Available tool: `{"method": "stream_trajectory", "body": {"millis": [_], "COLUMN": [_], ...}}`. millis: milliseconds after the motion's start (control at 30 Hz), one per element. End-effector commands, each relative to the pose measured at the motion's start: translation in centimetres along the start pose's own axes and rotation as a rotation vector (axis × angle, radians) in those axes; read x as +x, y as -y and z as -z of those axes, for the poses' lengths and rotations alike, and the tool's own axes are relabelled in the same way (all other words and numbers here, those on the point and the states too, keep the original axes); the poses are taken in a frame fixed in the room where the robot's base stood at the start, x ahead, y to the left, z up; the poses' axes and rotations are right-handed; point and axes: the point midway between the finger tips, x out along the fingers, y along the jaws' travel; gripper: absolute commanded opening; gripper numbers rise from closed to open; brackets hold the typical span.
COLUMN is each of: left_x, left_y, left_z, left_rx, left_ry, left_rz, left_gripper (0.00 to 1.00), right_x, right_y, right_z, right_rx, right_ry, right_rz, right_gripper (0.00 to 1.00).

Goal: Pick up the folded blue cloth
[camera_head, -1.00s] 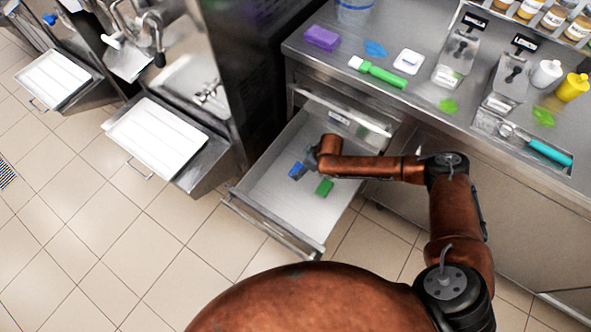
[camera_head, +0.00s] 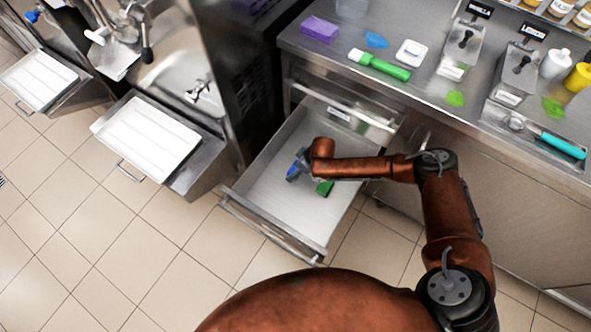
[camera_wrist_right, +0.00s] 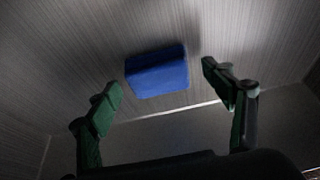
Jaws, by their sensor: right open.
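The folded blue cloth (camera_wrist_right: 158,73) lies on the bottom of the open drawer (camera_head: 262,192). In the head view only part of the cloth (camera_head: 293,171) shows beside my gripper. My right gripper (camera_wrist_right: 163,88) is open, with its two green-tipped fingers apart on either side of the cloth in the wrist view. The cloth appears ahead of the fingertips, with no contact that I can make out. In the head view my right gripper (camera_head: 300,168) is down inside the drawer, partly hidden by my arm. My left gripper is not in view.
A green block-like item (camera_head: 325,188) lies in the drawer right of the cloth. The drawer's walls surround my gripper. White trays (camera_head: 147,138) stand at left.

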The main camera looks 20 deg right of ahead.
Motion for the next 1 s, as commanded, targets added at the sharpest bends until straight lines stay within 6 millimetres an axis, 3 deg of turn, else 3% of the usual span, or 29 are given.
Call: {"method": "stream_trajectory", "body": {"millis": [200, 833, 1000], "left_x": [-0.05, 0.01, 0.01], "left_y": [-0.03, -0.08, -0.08], "left_z": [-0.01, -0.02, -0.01], "left_rx": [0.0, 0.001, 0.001], "left_ry": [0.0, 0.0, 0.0], "left_rz": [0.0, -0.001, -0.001], "left_gripper": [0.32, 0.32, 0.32], "right_x": [-0.05, -0.04, -0.04], "right_y": [0.01, 0.02, 0.01], "right_z": [0.06, 0.02, 0.02], "right_rx": [0.0, 0.0, 0.0], "right_ry": [-0.001, 0.0, -0.001], "right_rz": [0.0, 0.0, 0.0], "right_gripper": [0.73, 0.3, 0.3]}}
